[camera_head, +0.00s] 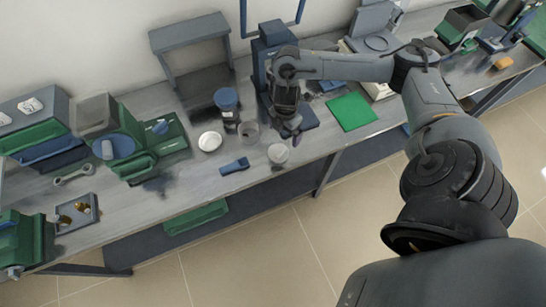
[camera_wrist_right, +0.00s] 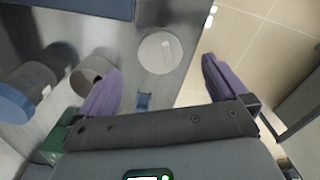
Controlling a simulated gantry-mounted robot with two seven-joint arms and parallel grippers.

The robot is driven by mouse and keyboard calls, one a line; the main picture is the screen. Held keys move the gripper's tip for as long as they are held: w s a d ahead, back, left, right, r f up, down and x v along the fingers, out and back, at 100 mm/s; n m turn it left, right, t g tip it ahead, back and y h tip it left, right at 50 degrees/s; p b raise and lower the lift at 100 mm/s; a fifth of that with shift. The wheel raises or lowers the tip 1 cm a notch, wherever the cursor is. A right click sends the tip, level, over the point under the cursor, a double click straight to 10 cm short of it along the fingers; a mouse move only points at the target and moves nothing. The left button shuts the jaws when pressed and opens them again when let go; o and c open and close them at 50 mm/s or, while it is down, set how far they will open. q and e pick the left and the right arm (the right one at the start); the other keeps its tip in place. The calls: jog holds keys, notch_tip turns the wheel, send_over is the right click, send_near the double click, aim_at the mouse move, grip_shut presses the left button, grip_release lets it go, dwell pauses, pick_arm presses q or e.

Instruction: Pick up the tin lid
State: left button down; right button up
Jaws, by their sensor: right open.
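The tin lid (camera_head: 278,153) is a pale round disc lying near the front edge of the grey bench. My right gripper (camera_head: 288,130) is above the bench, just behind the lid in the head view. In the right wrist view its two purple fingers (camera_wrist_right: 160,75) are wide apart and empty, with the lid seen between their tips. My left gripper is not in view.
A blue-topped jar (camera_head: 226,99) stands behind the tin. A white dish (camera_head: 210,141) and a small blue block (camera_head: 234,166) lie to the left. A blue-grey stand (camera_head: 270,45) rises behind my gripper. A green mat (camera_head: 352,110) lies to the right.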

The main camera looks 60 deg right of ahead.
jog(key=b, duration=0.2)
send_over(281, 147)
jog(key=f, duration=0.4)
jog(key=shift+s+a+f, duration=0.15)
jog(key=shift+s+a, duration=0.1)
jog(key=shift+a, duration=0.05)
jog(key=shift+f, duration=0.55)
jog(key=shift+s+a+f+b, duration=0.1)
jog(key=shift+a+f+b, duration=0.1)
jog(key=shift+f, duration=1.1)
jog(key=shift+a+f+b, duration=0.1)
jog(key=shift+f+b, duration=0.05)
jog(key=shift+f, duration=1.1)
jog(key=shift+d, duration=0.1)
jog(key=shift+c, duration=0.3)
jog(key=c, duration=0.9)
jog(key=shift+o, duration=0.2)
jog(key=shift+r, duration=0.1)
